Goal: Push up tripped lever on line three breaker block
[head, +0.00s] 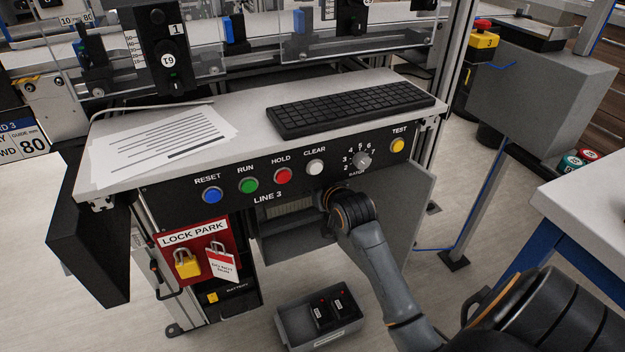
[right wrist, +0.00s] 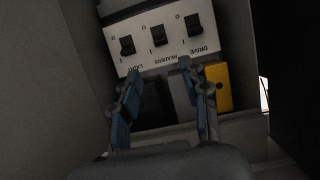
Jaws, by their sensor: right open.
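The breaker block (right wrist: 163,38) is a pale panel, upside down at the top of the right wrist view. It has three black levers: by LIGHT (right wrist: 127,46), by READERS (right wrist: 159,37) and by DRIVE (right wrist: 193,26). I cannot tell for certain which lever is tripped. My right gripper (right wrist: 160,72) is open and empty, its blue-padded fingers spread just in front of the block's lower edge, apart from the levers. In the head view my right arm reaches under the LINE 3 panel (head: 230,208), which hides the gripper. My left gripper is not in view.
A yellow part (right wrist: 218,86) sits beside the right finger. Dark compartment walls close in on both sides. Above are the panel's buttons and a shelf with a keyboard (head: 350,104) and papers (head: 160,140). An open grey bin (head: 290,325) stands below.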

